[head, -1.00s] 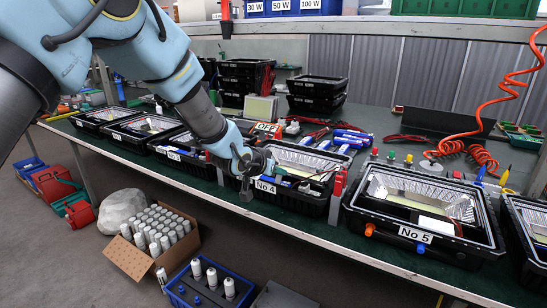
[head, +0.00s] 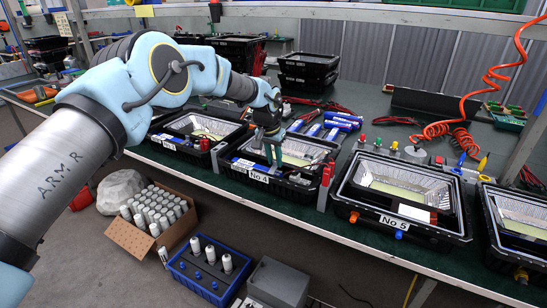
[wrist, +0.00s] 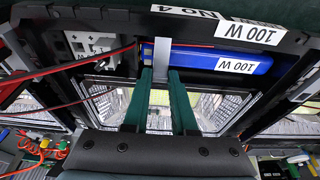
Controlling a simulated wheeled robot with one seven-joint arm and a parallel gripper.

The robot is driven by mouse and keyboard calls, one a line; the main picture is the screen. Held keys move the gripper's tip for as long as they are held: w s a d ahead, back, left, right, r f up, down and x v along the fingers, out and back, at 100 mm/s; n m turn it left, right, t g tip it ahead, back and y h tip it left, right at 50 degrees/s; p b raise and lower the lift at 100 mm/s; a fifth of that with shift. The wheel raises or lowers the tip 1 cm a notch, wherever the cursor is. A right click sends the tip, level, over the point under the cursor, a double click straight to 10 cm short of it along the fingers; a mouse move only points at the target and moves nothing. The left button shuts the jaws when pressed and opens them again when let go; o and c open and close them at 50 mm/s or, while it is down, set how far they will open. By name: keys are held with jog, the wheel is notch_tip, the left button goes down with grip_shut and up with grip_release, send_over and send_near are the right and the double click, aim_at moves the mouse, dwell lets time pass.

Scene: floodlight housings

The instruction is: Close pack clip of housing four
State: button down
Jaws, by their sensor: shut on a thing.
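Housing four (head: 233,170) is a black open box with a "No 4" label on its front wall, and that label also shows upside down in the wrist view (wrist: 185,12). A blue pack (wrist: 207,60) labelled 100 W lies inside along the front wall. The pack clip (wrist: 161,55) is a light grey strip that crosses the left part of the pack. My gripper (head: 272,158) reaches down into the housing. In the wrist view, its two green fingers (wrist: 164,80) are shut on the clip, one on each side. Whether the clip is latched cannot be told.
Housing five (head: 355,207) stands to the right and another housing (head: 222,128) to the left. Red wires (wrist: 75,70) and a white connector block (wrist: 92,43) lie left of the pack. Blue tubes (head: 335,124) lie on the bench behind. A red-handled tool (head: 325,178) stands at the right edge.

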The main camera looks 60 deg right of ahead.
aim_at(273, 170)
jog(key=shift+d+f+y, duration=0.15)
jog(key=shift+f+y, duration=0.1)
jog(key=shift+y, duration=0.25)
dwell(0.3)
jog(key=c, duration=0.7)
grip_release()
jog(key=shift+r, duration=0.15)
jog(key=r+b, duration=0.1)
jog(key=r, duration=0.2)
jog(key=a+r+b, duration=0.1)
jog(key=r, duration=0.3)
jog(key=r+b, duration=0.1)
jog(key=r, duration=0.2)
jog(key=shift+a+r, duration=0.2)
jog(key=shift+a, duration=0.2)
